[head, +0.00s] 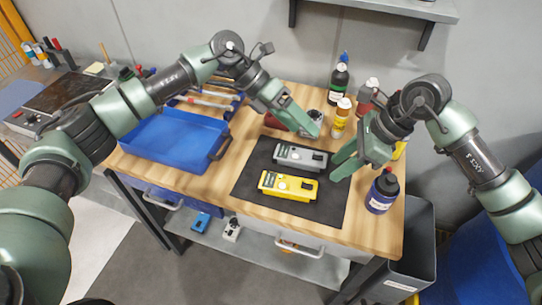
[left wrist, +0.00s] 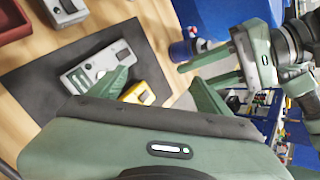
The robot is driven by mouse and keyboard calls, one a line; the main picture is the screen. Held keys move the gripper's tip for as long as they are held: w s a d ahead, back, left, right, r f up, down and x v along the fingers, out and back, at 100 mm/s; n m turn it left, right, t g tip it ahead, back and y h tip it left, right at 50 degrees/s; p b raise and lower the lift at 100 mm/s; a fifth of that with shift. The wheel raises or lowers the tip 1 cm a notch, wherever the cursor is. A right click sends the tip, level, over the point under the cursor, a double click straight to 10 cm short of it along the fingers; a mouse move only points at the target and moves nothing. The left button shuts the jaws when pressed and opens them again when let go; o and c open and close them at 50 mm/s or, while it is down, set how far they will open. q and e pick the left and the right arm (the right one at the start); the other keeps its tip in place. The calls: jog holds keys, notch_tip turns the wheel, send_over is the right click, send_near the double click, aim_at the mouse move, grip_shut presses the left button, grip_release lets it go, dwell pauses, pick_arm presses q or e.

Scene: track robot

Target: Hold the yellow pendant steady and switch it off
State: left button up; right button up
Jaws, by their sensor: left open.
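The yellow pendant (head: 288,187) lies on a black mat (head: 325,212) on the workbench, its face with buttons upward. A similar grey pendant (head: 300,157) lies just behind it. My left gripper (head: 306,128) is open above the far edge of the mat, beyond the grey pendant. In the left wrist view, one open finger of my left gripper (left wrist: 160,78) covers part of the grey pendant (left wrist: 103,63) and the yellow pendant (left wrist: 143,94). My right gripper (head: 336,168) is at the mat's right side, right of both pendants; its fingers look apart and empty. Its switch state cannot be told.
A blue tray (head: 172,140) stands left of the mat. Several bottles stand at the back, and a dark blue bottle (head: 382,192) stands right of the mat. A red tray (left wrist: 12,20) and another grey device (left wrist: 65,10) lie beyond the mat. The mat's front is clear.

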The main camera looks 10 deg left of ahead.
aim_at(271, 180)
pick_arm(q)
jog(key=s+a+f+m+y, duration=0.1)
jog(key=s+f+m+y, duration=0.1)
jog(key=m, duration=0.1)
jog(key=s+a+f+m+y, duration=0.1)
jog(key=s+m+y, duration=0.1)
jog(key=m+y, duration=0.1)
jog(key=s+a+f+m+y, duration=0.2)
jog(key=m+y, duration=0.1)
jog(key=shift+s+f, duration=0.25)
jog(key=shift+f, duration=0.05)
jog(key=shift+a+f+m+y, duration=0.2)
jog(key=shift+a+m+y, duration=0.2)
jog(key=shift+m+y, duration=0.1)
jog(key=shift+a+f, duration=0.1)
jog(key=shift+f, duration=3.75)
